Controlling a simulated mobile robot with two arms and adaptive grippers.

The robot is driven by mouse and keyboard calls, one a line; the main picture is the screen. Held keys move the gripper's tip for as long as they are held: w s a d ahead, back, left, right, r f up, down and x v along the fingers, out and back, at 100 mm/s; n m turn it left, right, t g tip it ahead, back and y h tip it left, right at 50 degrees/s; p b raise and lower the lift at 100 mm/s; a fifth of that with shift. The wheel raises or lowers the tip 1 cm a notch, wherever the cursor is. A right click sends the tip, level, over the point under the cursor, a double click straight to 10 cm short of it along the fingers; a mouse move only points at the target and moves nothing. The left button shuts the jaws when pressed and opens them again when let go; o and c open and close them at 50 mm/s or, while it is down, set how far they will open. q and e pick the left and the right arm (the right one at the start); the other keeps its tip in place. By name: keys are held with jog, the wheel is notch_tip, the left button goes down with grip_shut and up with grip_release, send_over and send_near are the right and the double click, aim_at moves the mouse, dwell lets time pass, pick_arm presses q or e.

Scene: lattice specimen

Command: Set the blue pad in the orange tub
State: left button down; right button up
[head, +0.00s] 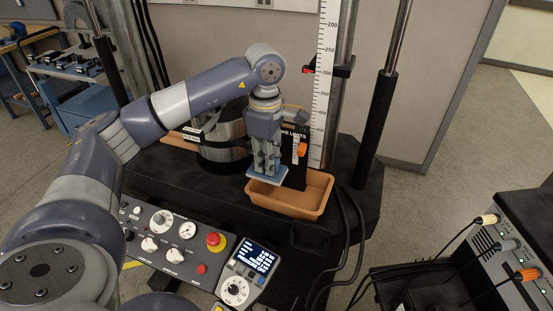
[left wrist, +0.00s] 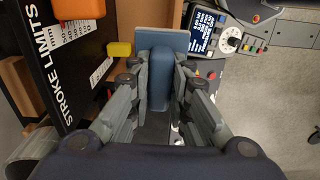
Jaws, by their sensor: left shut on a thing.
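The blue pad (head: 268,174) is a flat light-blue plate under my left gripper (head: 266,160). In the left wrist view, the shut left fingers (left wrist: 160,100) grip a blue upright block on the pad (left wrist: 161,78), with its flat plate beyond. The orange tub (head: 316,202) is an open, shallow, tan-orange tray on the black machine base. The pad is over the tub's left end and hides part of it; its exact height above the tub is hard to tell. My right gripper is not in view.
A black "STROKE LIMITS" sign (head: 295,150) with an orange piece stands at the tub's back. A tall ruler (head: 326,70) and dark posts rise behind. A control panel (head: 180,240) lies in front at the left. Black cables (head: 351,235) hang right of the tub.

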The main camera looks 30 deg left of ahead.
aim_at(276, 167)
pick_arm(q)
jog(key=shift+w+d, duration=0.25)
jog(key=shift+w, duration=0.3)
jog(key=shift+w+d, duration=0.25)
jog(key=shift+w, duration=0.25)
jog(key=shift+w+f+p, duration=0.1)
jog(key=shift+f+p, duration=0.1)
jog(key=shift+p, duration=0.2)
notch_tip(276, 167, down, 3)
jog(key=shift+p, duration=0.9)
jog(key=shift+f, duration=0.3)
jog(key=c, duration=1.5)
grip_release()
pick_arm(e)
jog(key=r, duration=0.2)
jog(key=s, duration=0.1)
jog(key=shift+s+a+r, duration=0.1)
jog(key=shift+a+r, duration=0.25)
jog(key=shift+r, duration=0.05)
pick_arm(q)
jog(key=shift+r, duration=0.2)
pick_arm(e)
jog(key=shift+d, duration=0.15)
